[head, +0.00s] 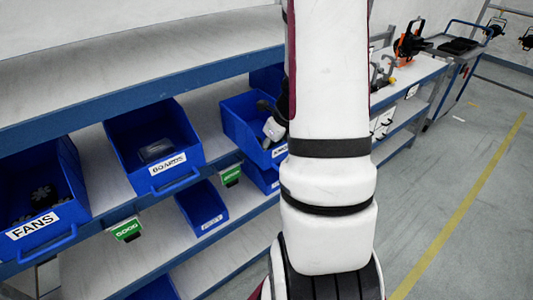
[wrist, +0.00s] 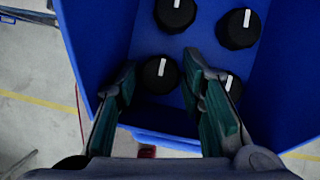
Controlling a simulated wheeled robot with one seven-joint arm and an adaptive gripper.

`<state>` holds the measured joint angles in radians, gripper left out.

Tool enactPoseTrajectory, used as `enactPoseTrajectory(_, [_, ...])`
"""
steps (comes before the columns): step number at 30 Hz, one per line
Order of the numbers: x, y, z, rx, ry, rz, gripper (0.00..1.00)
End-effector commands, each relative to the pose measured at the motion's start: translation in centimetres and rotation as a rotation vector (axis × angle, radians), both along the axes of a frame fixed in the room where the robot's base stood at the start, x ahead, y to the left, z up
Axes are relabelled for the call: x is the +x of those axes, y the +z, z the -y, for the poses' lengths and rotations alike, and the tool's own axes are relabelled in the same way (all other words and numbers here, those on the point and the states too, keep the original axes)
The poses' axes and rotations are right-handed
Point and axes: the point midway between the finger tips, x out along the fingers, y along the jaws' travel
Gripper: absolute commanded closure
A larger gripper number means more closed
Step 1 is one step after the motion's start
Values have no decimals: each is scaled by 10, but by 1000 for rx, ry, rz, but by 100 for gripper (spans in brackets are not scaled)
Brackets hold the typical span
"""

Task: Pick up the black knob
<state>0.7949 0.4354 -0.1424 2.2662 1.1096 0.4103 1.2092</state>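Several round black knobs with white pointer marks lie in a blue bin (wrist: 285,75) in the wrist view. The nearest black knob (wrist: 158,82) lies beyond and between the fingertips of my gripper (wrist: 160,72). Another knob (wrist: 233,82) is partly hidden by the right finger. Two more knobs, one at the top middle (wrist: 176,12) and one at the top right (wrist: 238,30), are farther in. The gripper is open, with nothing visibly held. In the head view the matching blue bin (head: 238,118) is partly hidden by my arm, and its knobs cannot be seen.
On the blue-edged shelf, a FANS bin (head: 68,221) and a BOARDS bin (head: 180,184) stand left of this bin. Smaller blue bins, such as one in the middle (head: 200,207), sit on the shelf below. The upper shelf (head: 120,78) is bare. Open floor (head: 455,160) lies at the right.

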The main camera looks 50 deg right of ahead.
Motion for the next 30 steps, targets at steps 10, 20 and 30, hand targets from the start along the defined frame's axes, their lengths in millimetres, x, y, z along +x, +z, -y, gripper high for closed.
enactPoseTrajectory(10, [1,-2,0,0,0,0,85])
enactPoseTrajectory(20, [1,-1,0,-1,0,1,93])
enactPoseTrajectory(30, [1,26,0,-3,5,3,93])
